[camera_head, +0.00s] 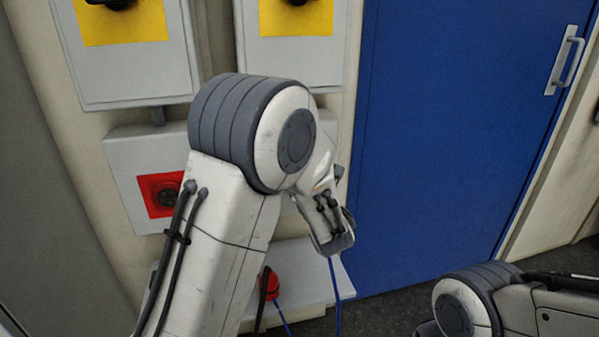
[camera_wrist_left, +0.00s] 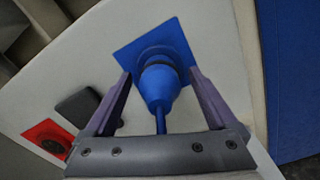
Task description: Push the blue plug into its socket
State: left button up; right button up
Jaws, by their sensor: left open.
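In the left wrist view the blue plug (camera_wrist_left: 160,86) points at the blue square socket plate (camera_wrist_left: 181,36) on a pale box. Its front end meets a dark ring at the socket; I cannot tell how deep it sits. Its blue cable (camera_wrist_left: 160,124) runs back toward my wrist. My left gripper (camera_wrist_left: 160,74) is open, one finger on each side of the plug, with gaps visible beside it. In the head view my left arm hides the plug and socket; a blue cable (camera_head: 336,278) hangs below my wrist. My right gripper is out of view.
A red square socket (camera_head: 154,193) is on the box at left and also shows in the left wrist view (camera_wrist_left: 44,131). A red plug (camera_head: 269,284) is low beside my left arm. Two boxes with yellow plates (camera_head: 122,24) are above. A blue door (camera_head: 455,130) stands right.

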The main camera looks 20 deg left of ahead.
pick_arm(q)
jog(key=v, duration=1)
jog(key=shift+p, duration=0.3)
jog(key=s+a+f+n+g, duration=0.2)
jog(key=s+f+n+g, duration=0.1)
jog(key=s+n+g, duration=0.4)
jog(key=s+a+f+n+g, duration=0.1)
jog(key=s+f+n+g, duration=0.3)
jog(key=s+n, duration=0.45)
jog(key=s+d+n+g+h, duration=0.4)
jog(key=s+d+n+h, duration=0.8)
jog(key=d, duration=0.4)
notch_tip(320, 180, up, 22)
jog(key=s+y+p, duration=0.1)
jog(key=p, duration=2.3)
jog(key=shift+a+r+m, duration=0.2)
jog(key=shift+m, duration=0.25)
